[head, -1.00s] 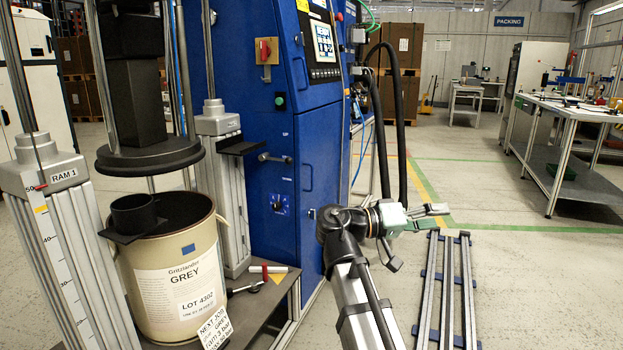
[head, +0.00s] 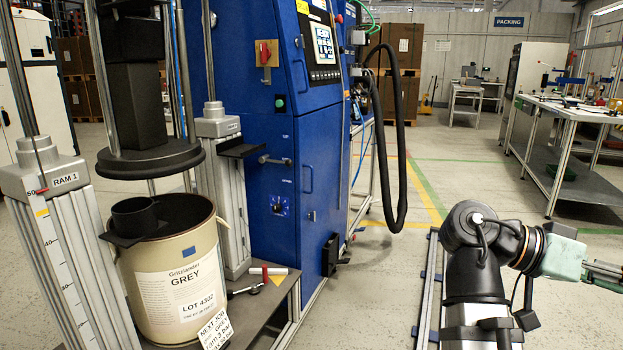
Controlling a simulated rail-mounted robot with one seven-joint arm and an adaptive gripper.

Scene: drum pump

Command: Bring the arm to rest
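No held thing shows. My arm is bent, with its elbow raised over the rails (head: 425,290).
At left a beige drum (head: 180,285) labelled GREY stands under a raised black plate (head: 150,160), beside a blue cabinet (head: 265,160). A black hose (head: 400,150) hangs in a loop right of the cabinet. A workbench (head: 575,120) stands at far right. The middle floor is clear.

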